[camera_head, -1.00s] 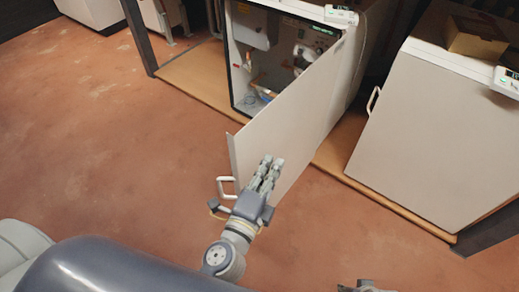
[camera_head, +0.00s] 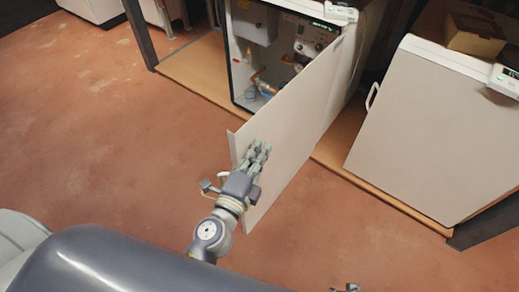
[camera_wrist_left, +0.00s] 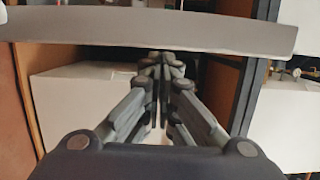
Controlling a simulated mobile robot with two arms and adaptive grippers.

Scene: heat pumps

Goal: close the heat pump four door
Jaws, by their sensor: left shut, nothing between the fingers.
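The heat pump's door (camera_head: 290,115) is a flat beige panel that stands open, swung out from the cabinet towards me. Its white handle (camera_head: 223,178) is mostly hidden behind my left gripper. The open cabinet (camera_head: 262,60) shows pipes and a control panel inside. My left gripper (camera_head: 260,148) is shut and empty, in front of the door's outer face near its free edge; I cannot tell whether it touches. In the left wrist view the fingertips (camera_wrist_left: 161,60) are together just below a grey-beige edge (camera_wrist_left: 160,32), which looks like the door's. Only a bit of my right gripper (camera_head: 347,288) shows at the bottom.
Another heat pump with a closed beige door (camera_head: 430,135) stands to the right, with a cardboard box (camera_head: 475,35) on top. A wooden plinth (camera_head: 190,75) runs under the units, and a dark post (camera_head: 140,35) stands at the left. The reddish floor (camera_head: 100,140) is clear.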

